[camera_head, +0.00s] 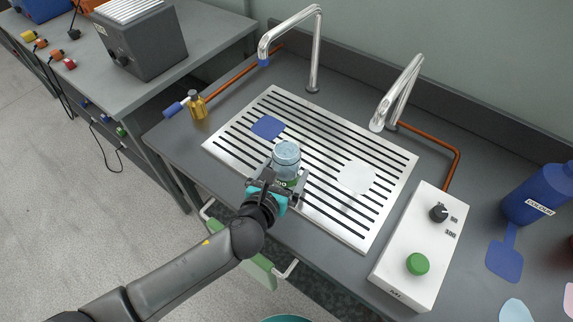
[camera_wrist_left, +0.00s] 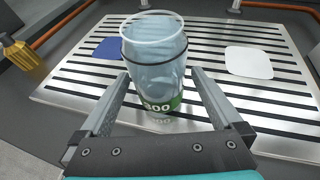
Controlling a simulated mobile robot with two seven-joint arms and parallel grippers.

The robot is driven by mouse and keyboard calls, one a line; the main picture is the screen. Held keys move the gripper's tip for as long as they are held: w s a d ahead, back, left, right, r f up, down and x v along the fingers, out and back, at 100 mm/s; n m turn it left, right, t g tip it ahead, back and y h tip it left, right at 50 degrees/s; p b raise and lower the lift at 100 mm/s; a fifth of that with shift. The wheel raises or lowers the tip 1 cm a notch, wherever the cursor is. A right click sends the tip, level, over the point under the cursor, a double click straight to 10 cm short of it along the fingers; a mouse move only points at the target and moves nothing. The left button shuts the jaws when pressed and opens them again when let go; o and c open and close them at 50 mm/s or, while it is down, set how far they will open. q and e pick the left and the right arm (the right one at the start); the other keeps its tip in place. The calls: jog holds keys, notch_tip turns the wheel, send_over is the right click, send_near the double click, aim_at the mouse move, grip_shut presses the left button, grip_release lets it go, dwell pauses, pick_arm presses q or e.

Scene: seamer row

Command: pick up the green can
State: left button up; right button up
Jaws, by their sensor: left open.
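The can (camera_head: 286,158) is a clear bluish cylinder with a green printed band low on its side. It stands upright near the front edge of the slotted metal drain plate (camera_head: 325,212). In the left wrist view the can (camera_wrist_left: 155,65) is in the middle, with its open rim up and part of a number on the green band. My left gripper (camera_head: 278,183) is open at the front of the can. Its two fingers reach to either side of the can's lower part in the left wrist view; I cannot tell whether they touch it. My right gripper is not in view.
A blue pad (camera_head: 267,127) and a white pad (camera_head: 357,177) lie on the plate. Two steel taps (camera_head: 314,60) stand behind it. A white control box (camera_head: 415,250) with a green button is at right, a brass fitting (camera_head: 197,104) at left, a blue bottle (camera_head: 540,192) far right.

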pick_arm(q)
jog(key=b+x, duration=0.2)
jog(key=x, duration=0.3)
jog(key=shift+w+f, duration=0.1)
jog(key=shift+c, duration=0.4)
grip_shut()
dwell(0.4)
notch_tip(320, 180, up, 20)
jog(key=p, duration=0.8)
jog(key=shift+p, duration=0.35)
